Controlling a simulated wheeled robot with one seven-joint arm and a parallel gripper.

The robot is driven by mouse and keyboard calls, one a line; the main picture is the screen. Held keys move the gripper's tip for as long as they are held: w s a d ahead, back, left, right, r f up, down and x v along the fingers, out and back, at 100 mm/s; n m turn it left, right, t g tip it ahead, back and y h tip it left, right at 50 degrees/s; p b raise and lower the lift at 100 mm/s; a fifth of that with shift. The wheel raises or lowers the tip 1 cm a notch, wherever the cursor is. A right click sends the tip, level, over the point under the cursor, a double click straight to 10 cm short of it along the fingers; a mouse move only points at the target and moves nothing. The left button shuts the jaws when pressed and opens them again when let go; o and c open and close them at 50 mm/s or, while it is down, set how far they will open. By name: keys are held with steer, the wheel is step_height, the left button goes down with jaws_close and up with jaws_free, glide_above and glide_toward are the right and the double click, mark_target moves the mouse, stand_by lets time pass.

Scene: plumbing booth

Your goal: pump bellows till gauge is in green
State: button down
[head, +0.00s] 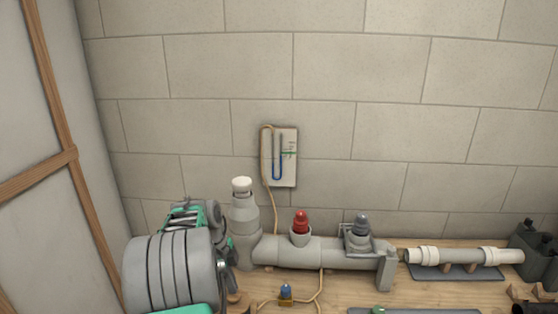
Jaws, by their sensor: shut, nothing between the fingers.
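A gauge (285,157) hangs on the block wall: a pale board with a U-shaped tube, blue liquid in its bend and a small green mark at its right. The liquid's exact level against the mark is too small to tell. A tan hose runs from it down to the grey pipe assembly (285,250). I cannot make out the bellows for sure; a wooden-looking piece (238,300) shows partly behind my arm. My gripper (192,217), grey and teal, is at the lower left beside the assembly; its fingertips are hidden. It holds nothing visible.
The assembly carries a white-capped upright (242,190), a red plug (301,222) and a grey plug (361,225). A small blue-topped fitting (286,292) sits by hoses on the wooden bench (345,290). A clamped pipe (460,256) and dark container (535,245) stand right.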

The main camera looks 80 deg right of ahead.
steer(key=shift+f+b, duration=1.4)
steer(key=shift+f, duration=0.3)
steer(key=shift+r+p, duration=0.9)
steer(key=shift+r, duration=0.95)
